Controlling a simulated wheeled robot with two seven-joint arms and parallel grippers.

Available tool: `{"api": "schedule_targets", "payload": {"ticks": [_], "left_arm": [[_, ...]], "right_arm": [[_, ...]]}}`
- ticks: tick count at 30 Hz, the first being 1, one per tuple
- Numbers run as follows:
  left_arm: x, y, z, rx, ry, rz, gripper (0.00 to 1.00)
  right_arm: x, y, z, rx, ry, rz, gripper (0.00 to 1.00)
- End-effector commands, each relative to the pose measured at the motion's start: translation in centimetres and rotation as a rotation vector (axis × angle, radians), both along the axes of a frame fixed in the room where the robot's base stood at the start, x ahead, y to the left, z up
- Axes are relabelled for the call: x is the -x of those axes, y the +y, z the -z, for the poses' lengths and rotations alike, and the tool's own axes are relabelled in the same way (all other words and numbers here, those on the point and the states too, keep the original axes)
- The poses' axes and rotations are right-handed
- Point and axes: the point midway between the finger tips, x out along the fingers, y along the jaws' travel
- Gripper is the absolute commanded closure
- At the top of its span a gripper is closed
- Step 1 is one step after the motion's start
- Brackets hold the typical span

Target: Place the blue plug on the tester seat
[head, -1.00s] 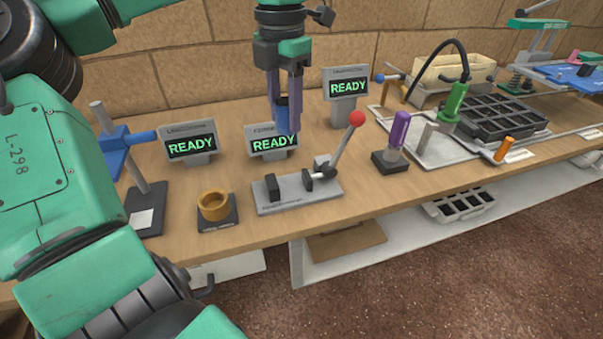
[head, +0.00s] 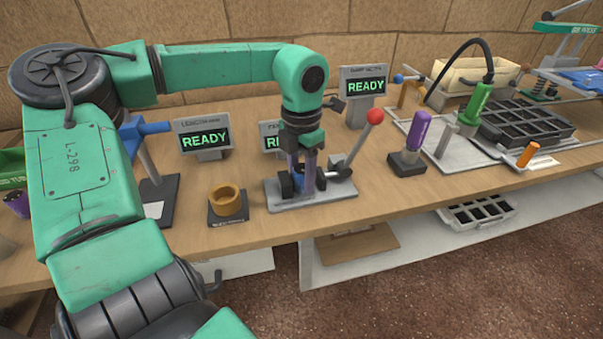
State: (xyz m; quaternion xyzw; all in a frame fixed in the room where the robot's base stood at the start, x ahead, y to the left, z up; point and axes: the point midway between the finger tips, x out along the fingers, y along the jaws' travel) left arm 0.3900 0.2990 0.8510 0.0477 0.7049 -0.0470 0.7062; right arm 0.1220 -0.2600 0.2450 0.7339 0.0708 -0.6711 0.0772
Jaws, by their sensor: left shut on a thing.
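My left gripper (head: 304,186) points straight down with its purple fingers between the two black jaws of a grey clamp fixture (head: 288,204), which has a lever with a red ball (head: 375,116). It is shut on the blue plug (head: 318,197), of which only a little blue shows low between the jaws and fingers. I cannot tell whether the plug touches the fixture. A display behind the fixture (head: 268,144) is partly hidden by my gripper. My right gripper is not in view.
A brass ring on a black plate (head: 228,203) stands left of the fixture. A purple plug on a black base (head: 411,145) stands to the right. Displays reading READY (head: 205,140) stand behind. A black compartment tray (head: 525,122) is at the far right. The front bench edge is clear.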

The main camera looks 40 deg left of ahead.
Motion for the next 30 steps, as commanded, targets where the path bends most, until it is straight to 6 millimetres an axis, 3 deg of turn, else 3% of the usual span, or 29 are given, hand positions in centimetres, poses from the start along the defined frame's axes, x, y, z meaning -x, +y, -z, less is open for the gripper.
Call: {"api": "schedule_targets", "payload": {"ticks": [1,2,3,14,17,24,30], "left_arm": [[0.0,0.0,0.1,0.000,0.000,0.000,1.00],[0.0,0.0,0.1,0.000,0.000,0.000,0.46],[0.0,0.0,0.1,0.000,0.000,0.000,0.41],[0.0,0.0,-0.4,0.000,0.000,0.000,0.41],[-0.1,0.1,-2.2,-0.002,-0.004,-0.002,0.41],[-0.1,0.1,-9.0,-0.004,-0.004,-0.001,0.41],[0.0,0.0,-12.1,-0.001,0.000,0.001,0.41]], "right_arm": [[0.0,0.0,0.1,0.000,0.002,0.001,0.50],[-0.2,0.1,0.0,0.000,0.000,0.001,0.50],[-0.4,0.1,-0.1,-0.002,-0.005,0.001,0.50],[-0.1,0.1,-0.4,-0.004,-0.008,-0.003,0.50],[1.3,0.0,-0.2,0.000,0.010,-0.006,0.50],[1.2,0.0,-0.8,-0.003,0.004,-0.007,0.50],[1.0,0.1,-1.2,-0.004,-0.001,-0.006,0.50]]}}
